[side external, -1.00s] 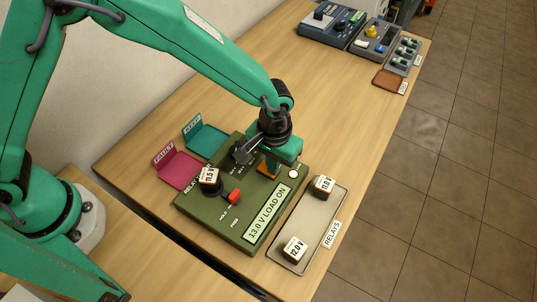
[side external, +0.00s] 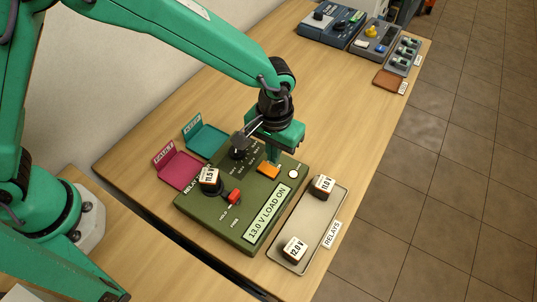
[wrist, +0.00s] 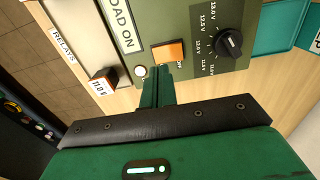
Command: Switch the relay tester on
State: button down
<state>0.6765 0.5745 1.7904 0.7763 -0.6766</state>
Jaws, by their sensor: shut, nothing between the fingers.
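The relay tester (side external: 240,221) is a green box with a plate reading "13.0 V LOAD ON". Its orange rocker switch (side external: 268,171) sits near the far right corner, next to a round white lamp or button (side external: 293,174). In the wrist view the orange switch (wrist: 168,52) has lettering beside it, partly cut by the finger. My gripper (side external: 274,158) is shut and empty, with its tips just above and behind the switch. In the wrist view the gripper tips (wrist: 152,70) point between the switch and the white round part. I cannot tell which way the rocker is tilted.
A relay marked 11.5 V (side external: 209,181) sits on the tester near a red lever (side external: 234,197). A black dial (wrist: 230,43) is beside the switch. A relay tray (side external: 318,222) holds 11.0 V and 12.0 V relays. Pink (side external: 178,170) and teal (side external: 208,139) trays stand behind.

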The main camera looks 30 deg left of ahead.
aim_at(271, 170)
jog(key=shift+r, duration=1.3)
jog(key=s+a+r+t+h, duration=0.1)
jog(key=s+a+r+t, duration=0.1)
jog(key=a+r, duration=1.3)
jog(key=s+a+r+t+y, duration=0.1)
jog(key=s+a+r+t, duration=0.2)
jog(key=s+a, duration=0.9)
jog(key=shift+a+r+t, duration=0.3)
jog(key=shift+a+r, duration=0.05)
jog(key=shift+a, duration=0.8)
